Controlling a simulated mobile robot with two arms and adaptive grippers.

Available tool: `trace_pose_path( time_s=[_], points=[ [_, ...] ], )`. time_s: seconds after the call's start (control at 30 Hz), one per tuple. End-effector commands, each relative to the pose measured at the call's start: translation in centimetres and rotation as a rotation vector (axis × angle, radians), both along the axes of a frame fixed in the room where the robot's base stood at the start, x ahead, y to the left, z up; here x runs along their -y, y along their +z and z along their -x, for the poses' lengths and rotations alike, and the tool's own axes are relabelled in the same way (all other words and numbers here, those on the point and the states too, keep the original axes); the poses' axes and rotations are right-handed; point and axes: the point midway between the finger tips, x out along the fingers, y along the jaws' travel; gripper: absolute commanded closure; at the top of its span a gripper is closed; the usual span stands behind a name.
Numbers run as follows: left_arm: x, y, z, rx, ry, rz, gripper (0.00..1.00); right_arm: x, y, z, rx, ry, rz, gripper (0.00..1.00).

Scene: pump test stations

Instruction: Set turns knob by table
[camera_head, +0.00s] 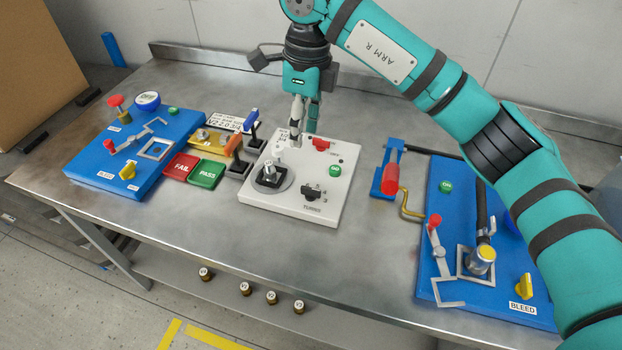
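The turns knob (312,191) is a black knob at the front right of a white panel (268,207), above a label reading like "TURNS". Small marks, too small to read surely, stand beside it. A white card (224,122) with black print, partly legible, lies left of the panel. My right gripper (303,122) points down over the back left of the white panel, behind the knob and apart from it. Its fingers look close together; whether they are shut is unclear. No held thing shows. My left gripper is not in view.
The white panel also carries a red part (321,144), a green button (335,171) and a black-based fitting (270,177). Blue stations stand left (90,168) and right (462,215). Red FAIL (181,167) and green PASS (206,173) blocks lie left. Bare metal tabletop (265,245) lies in front.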

Motion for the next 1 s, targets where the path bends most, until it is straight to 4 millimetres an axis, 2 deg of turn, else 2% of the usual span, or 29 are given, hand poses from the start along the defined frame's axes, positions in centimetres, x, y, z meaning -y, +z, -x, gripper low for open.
trace_pose_path(
  time_s=[0.1,0.27,0.43,0.8,1.0],
  points=[
    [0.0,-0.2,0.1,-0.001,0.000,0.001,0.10,1.6,0.4,-0.6,0.020,-0.020,0.082,0.66],
    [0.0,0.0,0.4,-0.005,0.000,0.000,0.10,1.8,-1.2,-0.5,0.016,-0.020,0.089,0.66],
    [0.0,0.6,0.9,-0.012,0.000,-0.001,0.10,1.8,-4.6,-0.5,0.015,-0.020,0.087,0.66],
    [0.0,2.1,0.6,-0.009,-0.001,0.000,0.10,1.7,-12.5,-0.4,0.015,-0.020,0.085,0.66],
    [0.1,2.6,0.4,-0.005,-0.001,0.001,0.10,1.7,-15.5,-0.4,0.018,-0.020,0.085,0.66]
  ],
)
